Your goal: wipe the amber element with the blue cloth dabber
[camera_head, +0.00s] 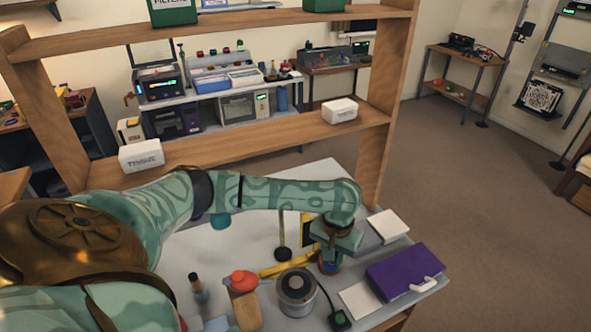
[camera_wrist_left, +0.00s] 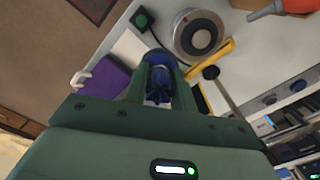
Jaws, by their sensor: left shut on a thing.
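My left gripper (camera_head: 331,257) is over the right part of the white bench. It is shut on a small blue thing (camera_head: 328,268), which looks like the blue cloth dabber. In the left wrist view the same blue thing (camera_wrist_left: 159,85) sits between the fingers (camera_wrist_left: 158,75), which partly hide it. I cannot make out an amber element for sure in either view. A round metal device with a dark centre (camera_head: 297,284) stands just left of the gripper; it also shows in the wrist view (camera_wrist_left: 198,36). My right gripper is not in view.
A yellow bar (camera_head: 283,265) lies behind the device. A purple case (camera_head: 405,270) and white pads (camera_head: 388,226) are to the right. A green-button box (camera_head: 340,319) with a cable is in front. A red bulb (camera_head: 243,280) is at left. A wooden shelf (camera_head: 230,150) rises behind.

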